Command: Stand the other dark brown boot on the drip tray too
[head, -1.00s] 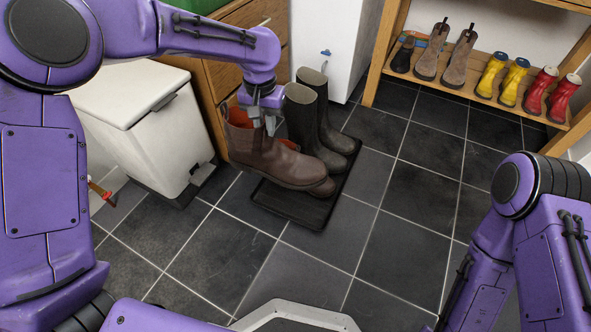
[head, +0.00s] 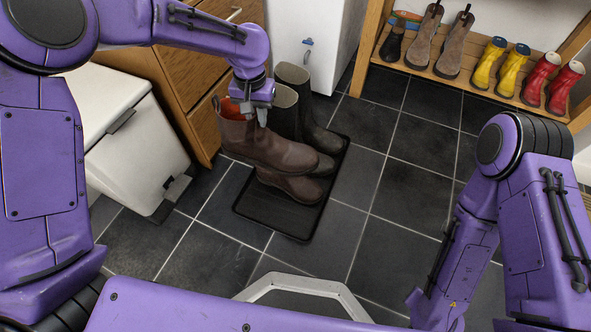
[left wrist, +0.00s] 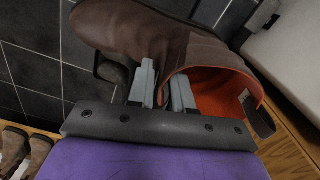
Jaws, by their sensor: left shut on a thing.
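My left gripper (head: 252,97) is shut on the shaft wall of a dark brown boot (head: 262,146) with an orange-red lining. In the left wrist view the fingers (left wrist: 165,90) grip the rim of this boot (left wrist: 125,30). It is upright and overlaps the back left of the black drip tray (head: 270,213) in the picture; I cannot tell whether it touches anything. The other dark brown boot (head: 298,187) stands on the tray, partly hidden by the held one. A pair of dark green wellies (head: 318,125) stands behind on the tray. My right gripper is out of view.
A white pedal bin (head: 135,140) stands left of the tray, beside a wooden drawer unit (head: 190,75). A white cabinet (head: 310,25) is behind. A wooden rack (head: 455,83) at the back right holds several boots. Tiled floor (head: 350,215) right of the tray is clear.

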